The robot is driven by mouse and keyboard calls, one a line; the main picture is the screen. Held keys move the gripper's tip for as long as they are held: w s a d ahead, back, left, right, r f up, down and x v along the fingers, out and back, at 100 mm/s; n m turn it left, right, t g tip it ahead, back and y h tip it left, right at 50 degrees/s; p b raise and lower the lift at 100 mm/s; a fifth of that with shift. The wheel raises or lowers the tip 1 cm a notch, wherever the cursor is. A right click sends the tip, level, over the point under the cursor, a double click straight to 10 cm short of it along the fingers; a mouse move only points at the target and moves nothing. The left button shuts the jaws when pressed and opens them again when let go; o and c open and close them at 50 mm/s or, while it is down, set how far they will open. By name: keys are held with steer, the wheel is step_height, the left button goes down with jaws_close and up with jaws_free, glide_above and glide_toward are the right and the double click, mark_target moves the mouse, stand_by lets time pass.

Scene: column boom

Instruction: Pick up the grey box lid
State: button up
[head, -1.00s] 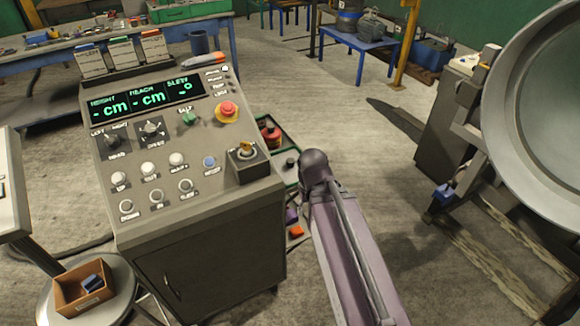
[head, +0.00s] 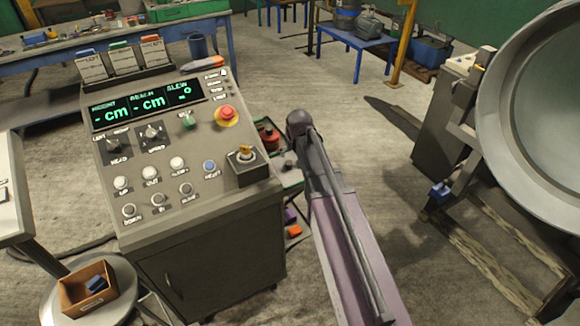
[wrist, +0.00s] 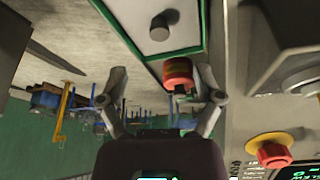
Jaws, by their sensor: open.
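The grey box lid (wrist: 158,22) shows at the top of the wrist view as a pale flat panel with a round grey knob (wrist: 160,28), framed by a green edge. In the head view the knob (head: 289,164) shows between the console and my arm; most of the lid is hidden there. My gripper (wrist: 162,76) is open and empty in the wrist view, apart from the lid, with its two fingers spread below it in the picture. In the head view my arm hides the gripper.
A red can (wrist: 179,75) stands beside the lid, showing between my fingers; it also shows in the head view (head: 269,137). The control console (head: 210,225) stands close on the left. A large grey dish (head: 545,110) is at right.

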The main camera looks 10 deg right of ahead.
mark_target(289, 163)
steer(key=shift+w+r, duration=0.25)
steer(key=shift+w, duration=0.65)
steer(key=shift+f, duration=0.1)
steer(key=b+x, duration=0.8)
steer(key=shift+w+f, duration=0.15)
steer(key=shift+f, duration=0.1)
steer(key=shift+b+x, duration=2.4)
steer(key=shift+x, duration=0.15)
steer(key=shift+w, duration=0.1)
steer(key=shift+c, duration=0.2)
jaws_close()
